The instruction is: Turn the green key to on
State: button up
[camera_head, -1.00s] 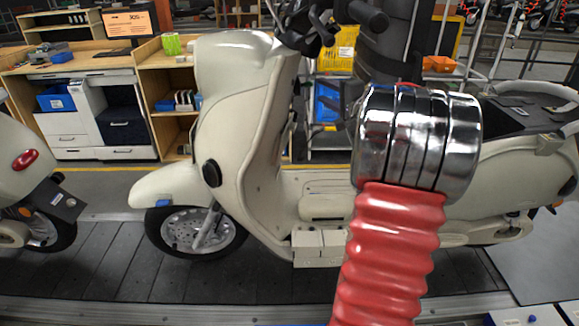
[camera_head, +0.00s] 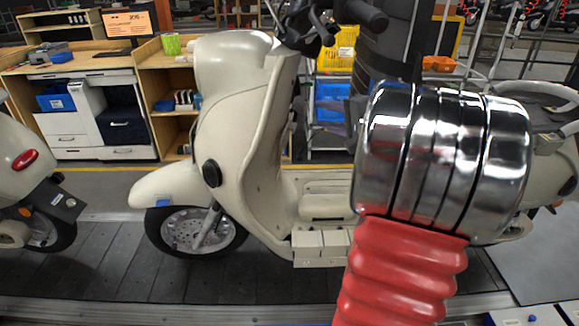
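A cream scooter (camera_head: 240,110) stands side-on on the conveyor, its front wheel to the left. I cannot make out a green key; the inner side of the front shield is turned mostly out of sight. My arm's chrome joint and red ribbed sleeve cover the scooter's middle and part of its seat. A small dark grey part, which looks like the end of my gripper (camera_head: 338,116), shows left of the chrome joint, behind the front shield and below the handlebar (camera_head: 305,25). Its fingers are too small and hidden to tell whether they are open.
The dark slat conveyor (camera_head: 110,268) runs across the front. Another cream scooter (camera_head: 22,160) stands at the left edge. The floor between is clear.

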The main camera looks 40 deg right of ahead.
jog(key=s+a+f+n+g+y, duration=0.1)
jog(key=a+f+g+y, duration=0.1)
jog(key=a+f, duration=0.2)
jog(key=s+a+f+n+g+y, duration=0.1)
jog(key=a+f+n+g, duration=0.1)
jog(key=a, duration=0.9)
jog(key=shift+s+f+g+y, duration=0.15)
jog(key=shift+f+g+y, duration=0.4)
jog(key=shift+f, duration=0.8)
jog(key=a+v, duration=0.1)
jog(key=v, duration=0.5)
jog(key=shift+d, duration=0.4)
jog(key=shift+r, duration=0.15)
